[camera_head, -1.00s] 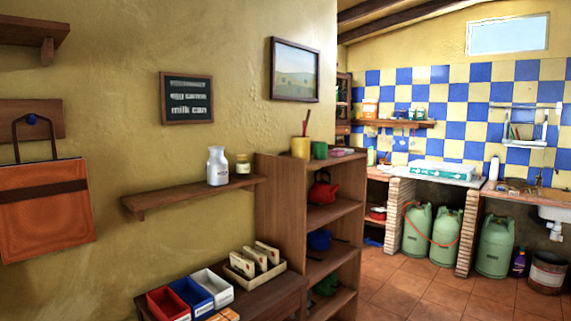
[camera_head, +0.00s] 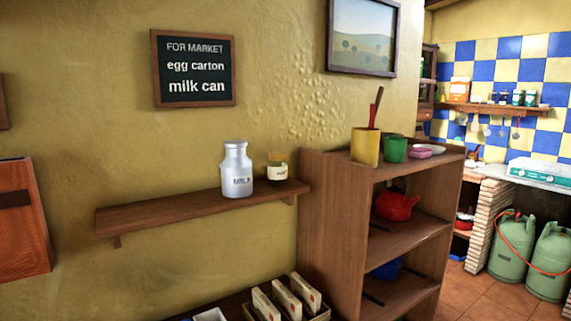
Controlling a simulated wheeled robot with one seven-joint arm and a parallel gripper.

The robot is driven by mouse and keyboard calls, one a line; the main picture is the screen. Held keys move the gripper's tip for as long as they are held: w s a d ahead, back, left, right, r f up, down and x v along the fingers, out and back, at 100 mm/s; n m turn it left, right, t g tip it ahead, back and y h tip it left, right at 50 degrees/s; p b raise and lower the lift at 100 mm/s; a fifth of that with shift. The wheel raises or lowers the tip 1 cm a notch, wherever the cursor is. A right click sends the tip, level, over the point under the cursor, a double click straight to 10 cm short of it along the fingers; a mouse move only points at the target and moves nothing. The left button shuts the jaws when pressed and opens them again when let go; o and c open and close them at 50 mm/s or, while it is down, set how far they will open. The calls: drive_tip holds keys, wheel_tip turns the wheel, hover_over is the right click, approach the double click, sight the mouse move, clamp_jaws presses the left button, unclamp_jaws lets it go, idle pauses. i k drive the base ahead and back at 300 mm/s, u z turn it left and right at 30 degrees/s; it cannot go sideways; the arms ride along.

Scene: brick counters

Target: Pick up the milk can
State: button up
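The milk can (camera_head: 237,172) is a small silvery-grey can with a narrow neck, a lid and a dark label. It stands upright on the wooden wall shelf (camera_head: 150,213), toward the shelf's right half. A small labelled jar (camera_head: 277,168) with a yellowish lid stands just to its right. A chalkboard sign (camera_head: 195,68) above reads "FOR MARKET", "egg carton" and "milk can". My gripper is not in view.
A wooden shelf unit (camera_head: 325,230) stands right of the wall shelf, with a yellow cup (camera_head: 365,146), a green cup (camera_head: 395,149) and a red kettle (camera_head: 396,204). Below is a crate of cartons (camera_head: 285,299).

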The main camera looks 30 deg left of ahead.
sight(236, 170)
drive_tip(key=u, duration=0.55)
drive_tip(key=i, duration=1)
drive_tip(key=u, duration=0.9)
